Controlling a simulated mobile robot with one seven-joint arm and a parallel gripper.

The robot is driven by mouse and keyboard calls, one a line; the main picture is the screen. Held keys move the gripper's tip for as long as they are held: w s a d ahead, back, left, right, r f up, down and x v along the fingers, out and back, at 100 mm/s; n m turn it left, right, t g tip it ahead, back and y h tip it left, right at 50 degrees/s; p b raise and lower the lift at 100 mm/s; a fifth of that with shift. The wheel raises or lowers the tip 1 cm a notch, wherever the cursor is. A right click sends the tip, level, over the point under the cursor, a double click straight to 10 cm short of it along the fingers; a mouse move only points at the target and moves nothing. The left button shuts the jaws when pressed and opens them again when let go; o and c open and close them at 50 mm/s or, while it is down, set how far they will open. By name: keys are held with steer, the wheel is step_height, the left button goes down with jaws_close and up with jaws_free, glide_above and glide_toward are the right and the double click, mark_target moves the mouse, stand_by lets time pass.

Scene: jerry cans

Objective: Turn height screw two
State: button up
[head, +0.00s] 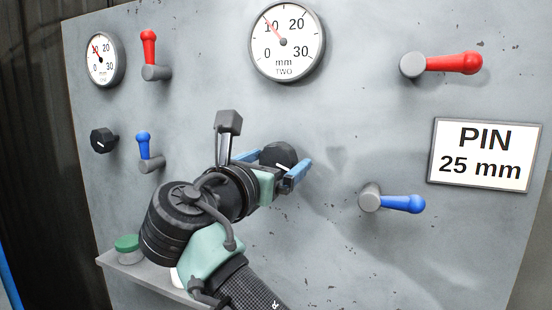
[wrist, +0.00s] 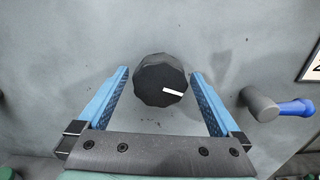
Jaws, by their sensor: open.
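The black faceted knob (head: 279,155) sits on the grey panel below the round gauge marked TWO (head: 287,42), whose red needle points near 10 mm. The knob also shows in the wrist view (wrist: 160,80), with a white mark pointing right and slightly down. My gripper (head: 275,166) is open at the knob. In the wrist view its two blue fingers (wrist: 160,74) stand left and right of the knob, with a visible gap on each side. I cannot tell how far the fingertips reach along the knob.
A red lever (head: 455,63) and a blue lever (head: 402,203) stick out to the right. A sign (head: 485,155) reads PIN 25 mm. On the left are another gauge (head: 104,60), a red lever (head: 149,49), a blue lever (head: 145,147) and a second black knob (head: 103,140).

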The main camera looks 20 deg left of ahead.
steer(key=shift+c, duration=0.3)
steer(key=c, duration=1.3)
steer(key=shift+o, duration=0.2)
